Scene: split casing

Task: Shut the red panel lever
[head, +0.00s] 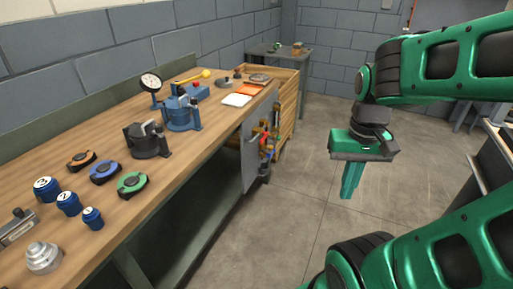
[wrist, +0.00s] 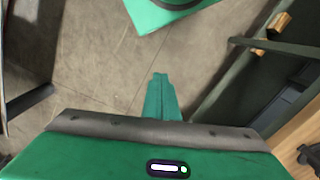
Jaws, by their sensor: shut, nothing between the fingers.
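No red panel lever shows clearly. In the head view a thin reddish bar (head: 412,13) stands at the left edge of a grey panel (head: 445,14) on the back wall, cut off by the top of the picture; I cannot tell whether it is the lever. My gripper (head: 350,181) hangs over the open floor right of the workbench, pointing down, apart from everything. Its fingers are together and empty. In the wrist view the shut fingers (wrist: 160,98) point at bare concrete floor.
The wooden workbench (head: 110,221) carries blue and black clamp devices, a dial gauge (head: 151,82), rings and numbered blue knobs. A grey board with tools (head: 265,140) hangs at its end. A small grey table (head: 268,50) stands in the back corner. Floor between is clear.

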